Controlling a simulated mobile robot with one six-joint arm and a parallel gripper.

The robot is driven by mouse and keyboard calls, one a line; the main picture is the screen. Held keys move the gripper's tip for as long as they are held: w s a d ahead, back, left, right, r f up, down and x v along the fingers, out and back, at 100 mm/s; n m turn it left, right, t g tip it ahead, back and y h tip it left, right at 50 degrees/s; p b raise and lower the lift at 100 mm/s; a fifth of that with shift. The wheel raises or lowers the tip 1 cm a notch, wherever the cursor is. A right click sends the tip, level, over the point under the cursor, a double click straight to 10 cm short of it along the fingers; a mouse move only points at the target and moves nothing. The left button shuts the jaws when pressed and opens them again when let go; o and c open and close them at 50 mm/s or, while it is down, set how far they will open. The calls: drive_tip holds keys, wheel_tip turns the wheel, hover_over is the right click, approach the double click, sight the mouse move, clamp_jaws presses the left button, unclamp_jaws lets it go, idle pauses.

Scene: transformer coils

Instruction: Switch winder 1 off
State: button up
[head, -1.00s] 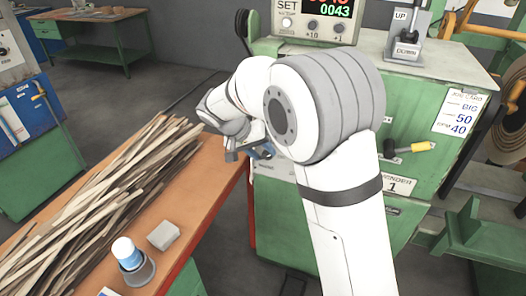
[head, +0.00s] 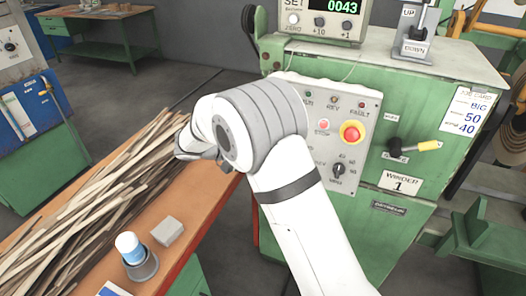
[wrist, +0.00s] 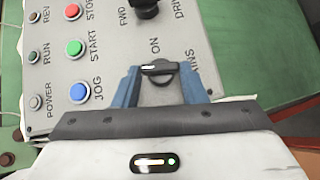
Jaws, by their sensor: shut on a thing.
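Winder 1 is the green cabinet with the label "WINDER 1" (head: 400,183) in the head view. Its grey control panel (head: 365,105) faces me, its left part hidden by my arm. In the wrist view the black mains knob (wrist: 158,68) sits between the two blue fingers of my gripper (wrist: 160,80), which is shut on it. The knob's bar lies level in that picture, a white mark at its left end. The word "ON" (wrist: 155,45) is printed above it; any opposite label is hidden. In the head view my gripper is hidden behind my arm.
Near the knob are the blue jog button (wrist: 79,92), green start button (wrist: 74,48), red stop button (wrist: 72,12) and drive knob (wrist: 146,8). A red emergency button (head: 352,133) is on the panel. A bench (head: 200,215) with wooden strips stands at left.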

drive_tip(key=shift+f+n+t+h, duration=0.1)
drive_tip(key=shift+n+t+h, duration=0.2)
drive_tip(key=shift+n+h, duration=0.2)
idle(0.3)
drive_tip(key=o, duration=1)
drive_tip(key=shift+a, duration=0.1)
drive_tip(key=v, duration=0.7)
drive_tip(key=shift+s+a+b, duration=0.25)
drive_tip(key=shift+a+b, duration=0.1)
